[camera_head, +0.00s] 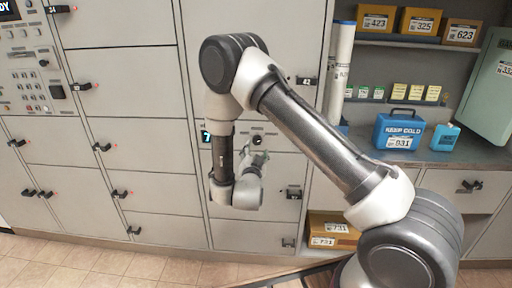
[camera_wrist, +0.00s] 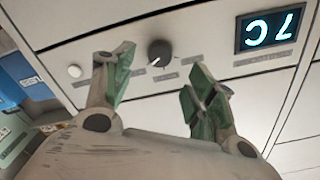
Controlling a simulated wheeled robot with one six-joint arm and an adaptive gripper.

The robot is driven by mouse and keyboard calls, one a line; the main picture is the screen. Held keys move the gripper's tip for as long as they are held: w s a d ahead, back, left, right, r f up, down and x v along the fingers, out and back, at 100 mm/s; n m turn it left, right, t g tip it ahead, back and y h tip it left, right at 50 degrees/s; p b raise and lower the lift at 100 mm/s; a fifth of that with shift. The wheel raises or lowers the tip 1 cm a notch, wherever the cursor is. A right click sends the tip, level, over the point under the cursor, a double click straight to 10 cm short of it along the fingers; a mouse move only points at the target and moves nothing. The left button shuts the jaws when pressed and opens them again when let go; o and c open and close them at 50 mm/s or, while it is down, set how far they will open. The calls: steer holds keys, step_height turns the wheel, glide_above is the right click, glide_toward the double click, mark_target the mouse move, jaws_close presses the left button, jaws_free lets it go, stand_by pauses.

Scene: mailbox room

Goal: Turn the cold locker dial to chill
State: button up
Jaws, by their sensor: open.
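The cold locker dial (camera_wrist: 159,52) is a small dark round knob with a pale pointer mark, on the light locker front in the wrist view. Small labels surround it, too blurred to read. A lit display (camera_wrist: 270,29) beside it appears upside down and reads 7C. My gripper (camera_wrist: 163,72) is open, its two green-padded fingers to either side of the dial in the picture, apart from it and holding nothing. In the head view my gripper (camera_head: 257,161) is just below the dial (camera_head: 257,140), near the locker front, and the display (camera_head: 206,135) is partly hidden by my arm.
A round white button (camera_wrist: 74,71) sits near the dial. Black locker handles (camera_head: 293,193) stick out from nearby doors. Tiled floor (camera_head: 90,260) is clear at front left.

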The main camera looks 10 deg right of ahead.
steer(key=v, duration=0.5)
steer(key=shift+s, duration=0.15)
